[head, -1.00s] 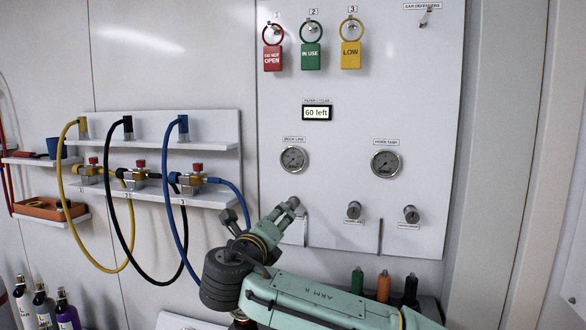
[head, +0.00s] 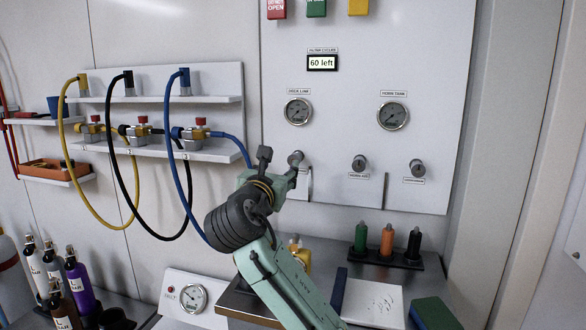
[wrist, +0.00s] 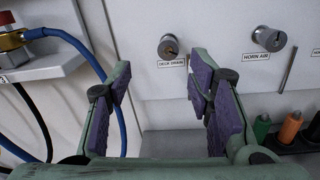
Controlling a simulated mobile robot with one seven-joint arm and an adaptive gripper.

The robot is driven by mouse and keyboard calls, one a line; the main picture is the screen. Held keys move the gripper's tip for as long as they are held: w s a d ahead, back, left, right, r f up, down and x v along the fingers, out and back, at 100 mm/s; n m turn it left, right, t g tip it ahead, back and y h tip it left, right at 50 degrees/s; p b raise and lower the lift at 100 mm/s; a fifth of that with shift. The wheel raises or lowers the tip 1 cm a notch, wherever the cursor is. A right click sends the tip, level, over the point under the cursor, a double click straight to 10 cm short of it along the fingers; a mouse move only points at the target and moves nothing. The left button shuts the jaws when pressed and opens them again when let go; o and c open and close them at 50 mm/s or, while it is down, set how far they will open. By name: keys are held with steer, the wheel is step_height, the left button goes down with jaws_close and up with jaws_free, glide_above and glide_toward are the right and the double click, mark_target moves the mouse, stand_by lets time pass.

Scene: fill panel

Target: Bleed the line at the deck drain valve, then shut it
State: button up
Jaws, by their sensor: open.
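The deck drain valve (wrist: 168,47) is a small round metal knob on the white panel, with its DECK DRAIN label just below it. In the wrist view it stands beyond my gripper (wrist: 160,88), between the lines of the two purple-padded fingers and above the gap. My gripper is open and empty, apart from the knob. In the head view my gripper (head: 279,165) is in front of the panel at the knob's lower left, and its right finger partly covers the knob (head: 296,157). The deck line gauge (head: 298,112) is above the knob; its reading is too small to tell.
The horn air knob (wrist: 269,38) is to the right. The blue hose (wrist: 95,60) runs close to my left finger. Three coloured bottles (head: 387,243) stand in a rack below the panel. A display (head: 322,63) reads "60 left".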

steer(key=w+d+f+m+p, duration=0.1)
steer(key=w+d+p, duration=0.2)
steer(key=w, duration=0.8)
steer(key=shift+f+p, duration=0.2)
steer(key=shift+p, duration=0.2)
steer(key=shift+c, duration=0.4)
jaws_close()
